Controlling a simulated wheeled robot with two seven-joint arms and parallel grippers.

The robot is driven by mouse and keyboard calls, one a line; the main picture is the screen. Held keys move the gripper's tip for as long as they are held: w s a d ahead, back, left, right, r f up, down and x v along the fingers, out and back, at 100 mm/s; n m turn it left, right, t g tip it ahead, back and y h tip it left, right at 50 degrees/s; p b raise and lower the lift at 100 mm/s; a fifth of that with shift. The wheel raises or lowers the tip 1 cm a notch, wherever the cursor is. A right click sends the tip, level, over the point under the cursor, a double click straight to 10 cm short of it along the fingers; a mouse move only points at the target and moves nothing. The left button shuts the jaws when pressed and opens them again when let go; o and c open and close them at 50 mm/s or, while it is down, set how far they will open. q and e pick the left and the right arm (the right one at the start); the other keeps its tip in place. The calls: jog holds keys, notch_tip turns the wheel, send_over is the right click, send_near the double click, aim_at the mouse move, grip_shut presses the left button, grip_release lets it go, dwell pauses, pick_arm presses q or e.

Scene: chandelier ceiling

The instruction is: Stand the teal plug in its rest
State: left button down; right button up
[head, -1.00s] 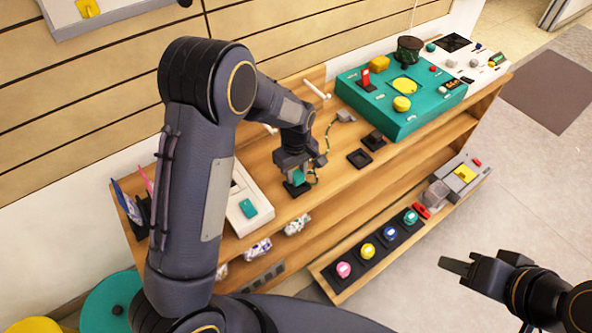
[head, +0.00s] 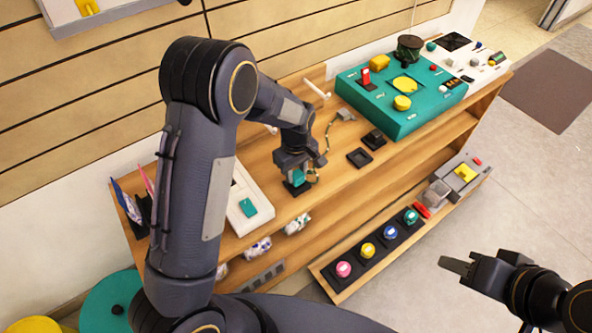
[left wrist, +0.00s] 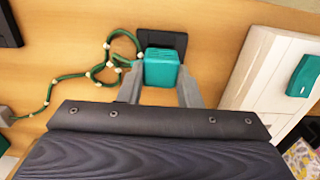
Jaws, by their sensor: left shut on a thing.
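The teal plug (left wrist: 161,68) is between the fingers of my left gripper (left wrist: 160,88), which is shut on it. A green cord with pale beads (left wrist: 83,73) runs from beside the plug. A black square rest (left wrist: 178,42) lies on the wooden top directly at the plug, partly hidden by it; I cannot tell whether the plug is seated in it. In the head view my left gripper (head: 297,178) is low over the shelf top, with the teal plug (head: 298,177) small beneath it. My right gripper (head: 458,266) is over the floor, away from the shelf; its opening is unclear.
A white panel with a teal switch (head: 248,208) lies close to the left gripper. Another black square holder (head: 360,158) and a teal console (head: 400,100) stand further right. Colored knobs (head: 366,249) line the lower shelf. The wood between them is mostly clear.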

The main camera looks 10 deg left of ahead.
pick_arm(q)
jog(key=shift+f+b, duration=0.35)
jog(key=shift+f, duration=0.25)
dwell(0.3)
jog(key=c, duration=0.9)
grip_release()
jog(key=shift+c, duration=1.4)
jog(key=shift+r, duration=0.15)
jog(key=shift+r+p, duration=3.5)
jog(key=shift+r, duration=0.9)
